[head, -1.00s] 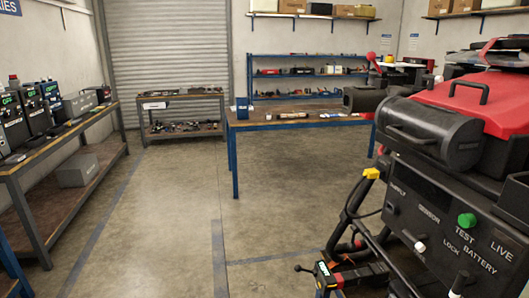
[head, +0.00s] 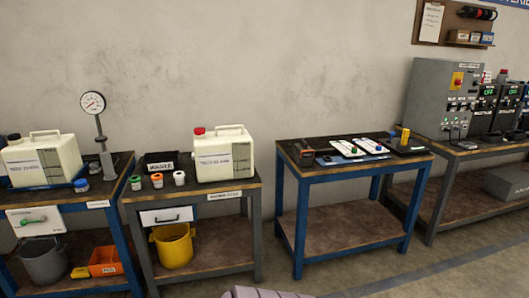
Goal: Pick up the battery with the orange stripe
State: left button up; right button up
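I cannot make out a battery with an orange stripe. A dark box-like object (head: 303,152) stands at the left of the blue-legged table (head: 352,207); its markings are too small to read. At the right edge, dark units with green displays (head: 487,100) stand on the right bench (head: 489,156); no orange stripe is clear on them. Neither of my grippers is in view.
A grey control cabinet (head: 440,95) stands on the right bench. White jugs (head: 223,153) stand on the left tables, with a yellow bucket (head: 173,246) below. Floor (head: 400,280) shows clear at the lower right.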

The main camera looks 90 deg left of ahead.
aim_at(304, 150)
jog(key=u, duration=2.5)
jog(key=z, duration=4.15)
jog(key=u, duration=4.1)
jog(key=i+j, duration=0.15)
jog(key=i+u, duration=0.05)
